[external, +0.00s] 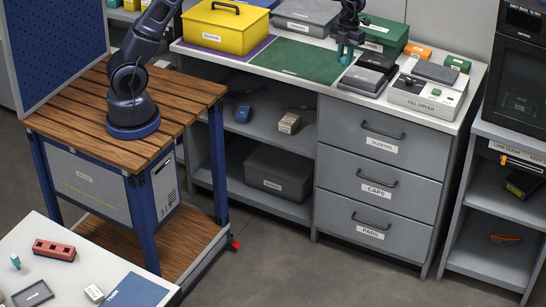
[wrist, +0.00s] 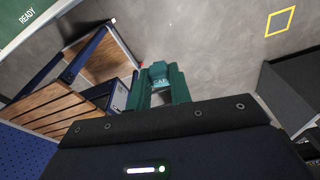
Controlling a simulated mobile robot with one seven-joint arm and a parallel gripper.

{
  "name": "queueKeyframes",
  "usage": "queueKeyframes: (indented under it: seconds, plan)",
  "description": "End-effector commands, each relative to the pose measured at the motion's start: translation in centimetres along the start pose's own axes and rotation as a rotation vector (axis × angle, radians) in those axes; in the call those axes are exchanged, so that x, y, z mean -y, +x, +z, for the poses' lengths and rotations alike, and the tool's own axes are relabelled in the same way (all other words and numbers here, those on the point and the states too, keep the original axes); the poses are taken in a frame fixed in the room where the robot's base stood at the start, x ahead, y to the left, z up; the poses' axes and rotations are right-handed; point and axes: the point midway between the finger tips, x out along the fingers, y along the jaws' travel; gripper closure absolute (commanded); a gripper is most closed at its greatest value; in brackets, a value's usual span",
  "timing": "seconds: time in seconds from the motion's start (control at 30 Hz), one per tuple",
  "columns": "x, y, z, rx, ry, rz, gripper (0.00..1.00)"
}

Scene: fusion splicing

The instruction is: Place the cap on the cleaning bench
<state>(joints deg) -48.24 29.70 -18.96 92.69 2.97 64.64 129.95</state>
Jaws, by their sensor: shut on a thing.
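In the wrist view the teal cap (wrist: 160,74), marked CAP, sits between the green fingers of my gripper (wrist: 160,87), which is shut on it. In the external view my gripper (external: 346,48) points down over the white-topped bench (external: 300,80), just right of its green mat (external: 295,60). The cap is too small there to tell from the fingers. I cannot read a label that names this as the cleaning bench.
A yellow case (external: 226,26) stands at the bench's left. The green mat is mostly clear. Drawers are shut below.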

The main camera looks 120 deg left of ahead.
Motion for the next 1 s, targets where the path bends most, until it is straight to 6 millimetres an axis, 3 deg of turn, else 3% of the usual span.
queueKeyframes:
  seconds: [0.03, 0.2, 0.5, 0.73, 1.0]
  plan:
    - [1.5, 0.4, -1.9, -0.001, 0.030, 0.005, 1.00]
    - [5.6, 1.7, -8.1, -0.002, 0.115, 0.018, 1.00]
    - [11.1, 4.2, -19.8, -0.003, 0.270, 0.042, 1.00]
    - [13.7, 6.1, -29.3, -0.002, 0.389, 0.059, 1.00]
    - [14.9, 8.4, -40.5, -0.003, 0.528, 0.081, 1.00]
